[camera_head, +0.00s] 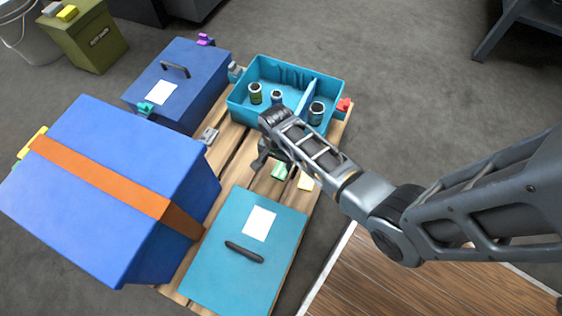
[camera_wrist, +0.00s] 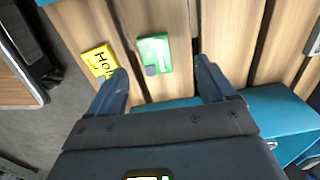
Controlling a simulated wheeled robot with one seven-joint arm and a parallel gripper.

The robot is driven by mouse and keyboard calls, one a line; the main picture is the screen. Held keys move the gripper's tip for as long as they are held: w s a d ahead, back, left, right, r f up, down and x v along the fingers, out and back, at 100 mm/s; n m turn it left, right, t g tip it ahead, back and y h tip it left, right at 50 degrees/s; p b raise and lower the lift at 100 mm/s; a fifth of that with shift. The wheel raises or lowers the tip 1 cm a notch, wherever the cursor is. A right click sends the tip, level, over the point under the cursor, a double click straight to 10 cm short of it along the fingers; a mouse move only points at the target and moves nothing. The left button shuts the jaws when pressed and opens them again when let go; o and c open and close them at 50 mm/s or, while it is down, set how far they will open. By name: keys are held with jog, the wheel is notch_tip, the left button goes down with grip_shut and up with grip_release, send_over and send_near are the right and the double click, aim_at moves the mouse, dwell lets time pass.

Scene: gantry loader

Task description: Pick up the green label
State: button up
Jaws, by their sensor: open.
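The green label (camera_head: 279,171) lies on the wooden pallet between the teal tray and the teal flat case. In the wrist view the green label (camera_wrist: 155,54) lies ahead of the fingertips, between their lines, with a dark patch at its lower left corner. My gripper (camera_wrist: 160,78) is open and empty, its two fingers apart. In the head view my gripper (camera_head: 268,162) is just left of the label and mostly hidden by my arm. I cannot tell its exact height above the pallet.
A yellow label (camera_wrist: 101,62) lies close left of the green one; it also shows in the head view (camera_head: 306,182). A teal tray (camera_head: 338,84) with several cans, a teal flat case (camera_head: 210,275), a big blue box (camera_head: 90,220) and a blue case (camera_head: 205,62) surround the spot.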

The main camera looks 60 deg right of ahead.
aim_at(280, 172)
jog(key=shift+w+d+f, duration=0.1)
jog(key=shift+d+f, duration=0.15)
jog(key=shift+f, duration=0.15)
jog(key=f+b, duration=0.1)
jog(key=f, duration=0.1)
jog(key=f+b, duration=0.2)
jog(key=f, duration=0.1)
jog(key=s+f+b, duration=0.1)
jog(key=f, duration=0.1)
jog(key=shift+d+f+b, duration=0.15)
jog(key=shift+b, duration=0.2)
jog(key=c, duration=1.1)
